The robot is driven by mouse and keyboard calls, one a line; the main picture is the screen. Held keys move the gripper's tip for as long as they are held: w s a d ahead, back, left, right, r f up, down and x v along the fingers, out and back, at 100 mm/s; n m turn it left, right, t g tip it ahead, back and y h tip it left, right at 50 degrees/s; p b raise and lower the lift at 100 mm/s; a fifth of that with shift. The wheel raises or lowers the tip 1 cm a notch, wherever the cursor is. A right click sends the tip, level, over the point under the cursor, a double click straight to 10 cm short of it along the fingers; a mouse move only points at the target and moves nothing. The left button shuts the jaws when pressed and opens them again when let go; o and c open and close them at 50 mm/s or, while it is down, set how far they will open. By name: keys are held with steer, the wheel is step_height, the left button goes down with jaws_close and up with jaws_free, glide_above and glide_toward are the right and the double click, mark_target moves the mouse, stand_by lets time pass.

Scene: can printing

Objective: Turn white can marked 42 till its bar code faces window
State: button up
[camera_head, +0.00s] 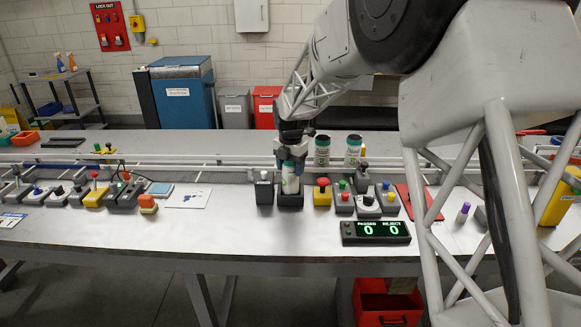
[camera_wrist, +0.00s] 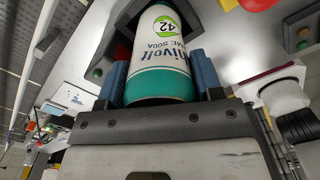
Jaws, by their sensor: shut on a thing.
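The white can marked 42 (camera_head: 290,184) stands upright at a dark square stand (camera_head: 290,203) on the table. In the wrist view the can (camera_wrist: 160,50) shows its green 42 badge, large lettering and a teal band at the near end. No bar code shows on the side that I see. My gripper (camera_head: 291,160) comes down from above and is shut on the can. Its blue fingers (camera_wrist: 161,80) lie on either side of the can. A black box with a white top (camera_head: 264,188) stands just left of the stand; I cannot tell where the window is.
A red-topped yellow button box (camera_head: 322,192) is close right of the stand. A counter display (camera_head: 375,232) reads 0 and 0. Free table lies in front and to the left.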

steer(key=shift+n, duration=0.3)
steer(key=shift+n, duration=1.4)
steer(key=o, duration=1)
steer(key=shift+r, duration=0.1)
steer(key=shift+r, duration=3.8)
